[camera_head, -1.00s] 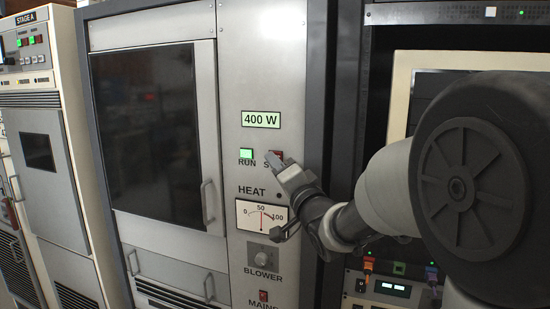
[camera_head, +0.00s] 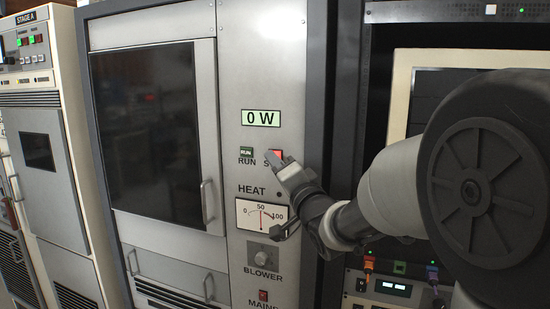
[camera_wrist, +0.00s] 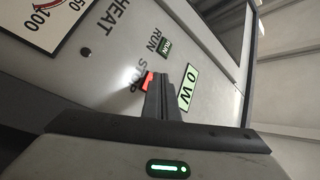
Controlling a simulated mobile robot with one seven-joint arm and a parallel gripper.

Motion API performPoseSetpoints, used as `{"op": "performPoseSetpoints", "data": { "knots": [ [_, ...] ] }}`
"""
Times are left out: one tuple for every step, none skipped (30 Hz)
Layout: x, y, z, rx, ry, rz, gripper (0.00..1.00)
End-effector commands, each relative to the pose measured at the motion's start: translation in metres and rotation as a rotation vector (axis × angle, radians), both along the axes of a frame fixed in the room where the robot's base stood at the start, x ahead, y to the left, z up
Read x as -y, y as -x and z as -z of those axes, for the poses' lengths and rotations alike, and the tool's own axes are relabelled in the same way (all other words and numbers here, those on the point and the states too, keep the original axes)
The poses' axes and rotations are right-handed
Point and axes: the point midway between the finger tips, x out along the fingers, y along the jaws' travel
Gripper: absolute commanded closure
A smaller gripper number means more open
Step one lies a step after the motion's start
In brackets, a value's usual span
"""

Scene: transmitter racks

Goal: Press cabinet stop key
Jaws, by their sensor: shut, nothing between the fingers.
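The red stop key (camera_head: 276,154) is on the cabinet panel, right of the RUN key, and is lit bright red. My gripper (camera_head: 272,158) is shut and empty, with its fingertips at the stop key, covering part of it and its label. In the wrist view the stop key (camera_wrist: 148,81) shows beside my shut fingertips (camera_wrist: 163,78); whether they touch it I cannot tell. The green RUN key (camera_head: 246,151) is dark. The display (camera_head: 261,118) above the keys reads 0 W.
Below the keys are the HEAT meter (camera_head: 262,216), the BLOWER knob (camera_head: 263,254) and the red MAINS switch (camera_head: 263,295). A dark-windowed door (camera_head: 150,135) with a handle is to the left. Another rack (camera_head: 398,285) with coloured connectors stands at the right.

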Motion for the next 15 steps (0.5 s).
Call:
{"op": "performPoseSetpoints", "data": {
  "knots": [
    [-0.0011, 0.0028, 0.0015, 0.001, 0.000, -0.001, 1.00],
    [-0.0015, 0.0041, 0.0015, 0.000, 0.000, 0.000, 1.00],
    [-0.0020, 0.0057, 0.0011, 0.000, 0.000, 0.000, 1.00],
    [-0.0022, 0.0065, 0.0009, 0.000, 0.000, 0.000, 1.00],
    [-0.0024, 0.0070, 0.0007, 0.000, 0.001, 0.000, 1.00],
    [-0.0025, 0.0072, 0.0005, 0.000, 0.001, 0.000, 1.00],
    [-0.0024, 0.0072, 0.0004, 0.000, 0.001, 0.000, 1.00],
    [-0.0024, 0.0071, 0.0003, 0.000, 0.001, 0.000, 1.00],
    [-0.0024, 0.0070, 0.0004, 0.000, 0.001, 0.000, 1.00],
    [-0.0024, 0.0070, 0.0004, 0.000, 0.001, 0.000, 1.00],
    [-0.0025, 0.0070, 0.0005, 0.000, 0.001, 0.000, 1.00],
    [-0.0025, 0.0070, 0.0005, 0.000, 0.000, -0.001, 1.00],
    [-0.0026, 0.0074, 0.0005, 0.000, 0.000, -0.001, 1.00],
    [-0.0030, 0.0082, 0.0007, 0.000, 0.000, -0.001, 1.00],
    [-0.0037, 0.0100, 0.0011, 0.000, 0.000, -0.001, 1.00]
  ]
}}
